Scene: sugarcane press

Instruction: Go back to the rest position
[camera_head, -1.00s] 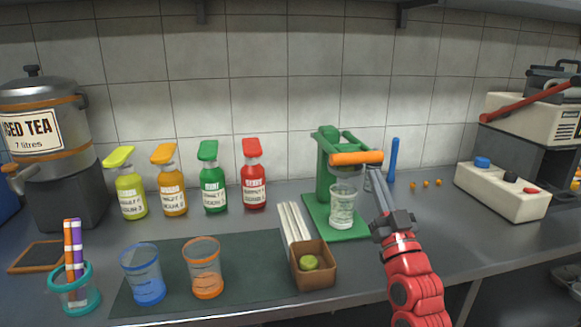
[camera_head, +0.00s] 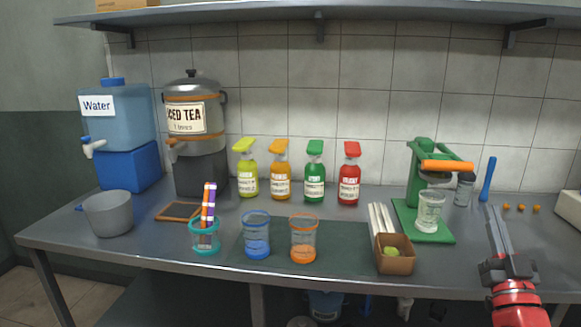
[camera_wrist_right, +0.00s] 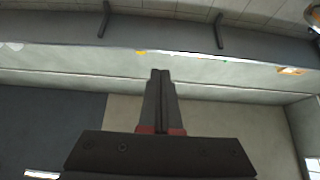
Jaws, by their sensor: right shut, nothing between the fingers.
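My right gripper (camera_head: 497,228) is at the lower right of the head view, at the counter's right part, right of the green press (camera_head: 417,185). Its fingers are shut with nothing between them. In the right wrist view the closed fingers (camera_wrist_right: 160,85) point up the middle of the picture, with only wall, floor and shelf-like surfaces around them. The press has an orange handle (camera_head: 447,166), and a clear glass (camera_head: 429,212) stands on its base. My left gripper is not in view.
A shelf (camera_head: 260,18) runs above.

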